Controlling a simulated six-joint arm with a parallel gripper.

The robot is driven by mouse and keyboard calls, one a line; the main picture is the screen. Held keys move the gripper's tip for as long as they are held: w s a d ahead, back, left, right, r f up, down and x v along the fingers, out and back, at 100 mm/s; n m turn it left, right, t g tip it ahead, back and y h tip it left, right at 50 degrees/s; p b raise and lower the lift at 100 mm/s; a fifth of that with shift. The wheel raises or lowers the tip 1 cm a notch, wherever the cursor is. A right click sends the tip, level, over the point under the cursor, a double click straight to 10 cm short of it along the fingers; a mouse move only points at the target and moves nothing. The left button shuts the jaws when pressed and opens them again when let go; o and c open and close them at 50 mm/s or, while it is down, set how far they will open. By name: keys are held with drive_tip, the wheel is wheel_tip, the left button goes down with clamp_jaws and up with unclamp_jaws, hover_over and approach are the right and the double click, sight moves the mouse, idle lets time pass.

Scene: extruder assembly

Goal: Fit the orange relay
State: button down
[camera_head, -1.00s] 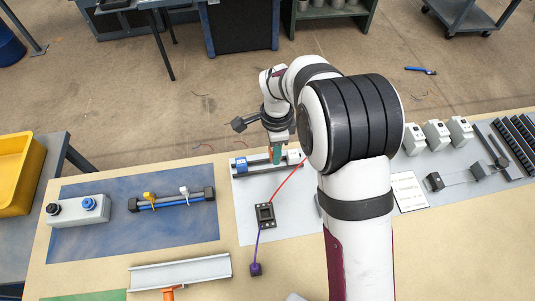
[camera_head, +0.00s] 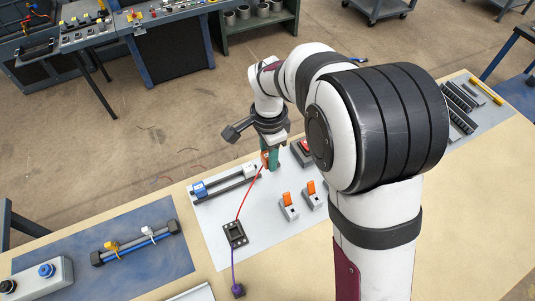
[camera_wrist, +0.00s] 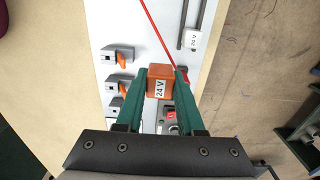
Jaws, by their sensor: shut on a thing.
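My gripper (camera_head: 272,162) is shut on the orange relay (camera_wrist: 159,82), a small block marked 24 V, held between the green fingers in the wrist view. In the head view only a bit of orange shows beside the fingers. The gripper is just past the right end of a dark rail (camera_head: 222,184), which carries a blue module (camera_head: 199,190) and a white module (camera_head: 249,171). In the wrist view the white module (camera_wrist: 193,40), also marked 24 V, stands apart from the relay. Whether the relay touches anything below is hidden.
A red wire (camera_head: 248,197) runs from a dark device (camera_head: 235,235) towards the gripper. Grey units with orange levers (camera_head: 288,205) stand on the pale board (camera_head: 222,215). A red-button box (camera_head: 302,150) is close to the gripper's right.

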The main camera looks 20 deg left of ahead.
drive_tip(key=s+a+f, duration=0.1)
drive_tip(key=s+a, duration=0.2)
drive_tip(key=s, duration=1.2)
drive_tip(key=shift+s+a+f, duration=0.2)
drive_tip(key=shift+s+f, duration=0.05)
drive_tip(key=shift+f, duration=0.15)
drive_tip(key=shift+f, duration=0.1)
drive_tip(key=shift+f, duration=2.85)
drive_tip(key=shift+f, duration=0.95)
drive_tip(key=shift+c, duration=2.2)
unclamp_jaws()
